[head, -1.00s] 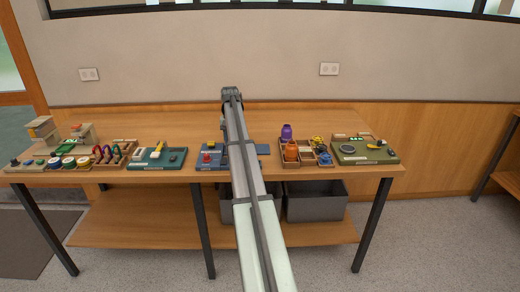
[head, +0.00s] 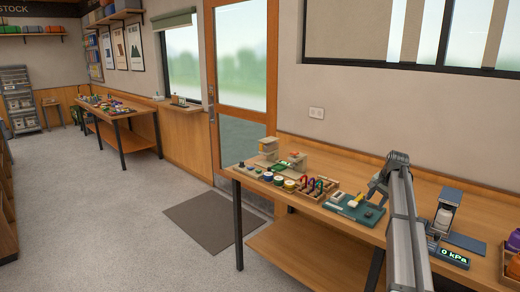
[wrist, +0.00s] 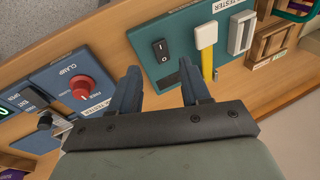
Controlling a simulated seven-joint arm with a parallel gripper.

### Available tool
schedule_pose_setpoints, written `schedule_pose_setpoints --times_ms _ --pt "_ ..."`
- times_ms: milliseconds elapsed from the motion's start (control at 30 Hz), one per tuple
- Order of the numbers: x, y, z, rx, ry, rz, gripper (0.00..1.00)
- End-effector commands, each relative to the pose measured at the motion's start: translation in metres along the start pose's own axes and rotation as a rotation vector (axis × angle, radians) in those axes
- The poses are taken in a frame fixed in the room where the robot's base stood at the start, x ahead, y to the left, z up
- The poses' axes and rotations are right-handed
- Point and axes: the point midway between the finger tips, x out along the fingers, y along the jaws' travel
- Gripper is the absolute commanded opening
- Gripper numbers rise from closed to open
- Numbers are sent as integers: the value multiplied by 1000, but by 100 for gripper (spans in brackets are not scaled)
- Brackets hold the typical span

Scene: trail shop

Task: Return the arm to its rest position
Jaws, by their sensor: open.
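My gripper (head: 376,196) hangs over the workbench (head: 290,262) at the right of the head view, beside a green tester board (head: 352,207). My arm stretches out over the bench rather than being folded in. A blue clamp panel (wrist: 60,80) with a red knob (wrist: 81,88) lies to the left.
A press-like device (head: 446,212) and a display reading 0 kPa (head: 454,255) stand right of my arm. A wooden rack of coloured rings (head: 316,188) stands left of the green board. A door (head: 240,85), a dark mat (head: 213,222) and open floor lie to the left.

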Motion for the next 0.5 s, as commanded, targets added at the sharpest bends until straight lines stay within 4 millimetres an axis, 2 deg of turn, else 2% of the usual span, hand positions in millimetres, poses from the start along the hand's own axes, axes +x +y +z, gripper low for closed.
schedule_pose_setpoints --times_ms 33,100,167,233,300,367,500 --pt "4 -28 23 12 3 -40 47" --pt "11 -61 50 38 2 -94 47" --pt "22 -84 77 57 -7 -132 47" --pt "45 -100 111 68 -25 -157 47" --pt "76 -100 141 64 -48 -155 47" --pt "100 -93 159 49 -64 -140 47" --pt "151 -66 197 1 -100 -90 47"
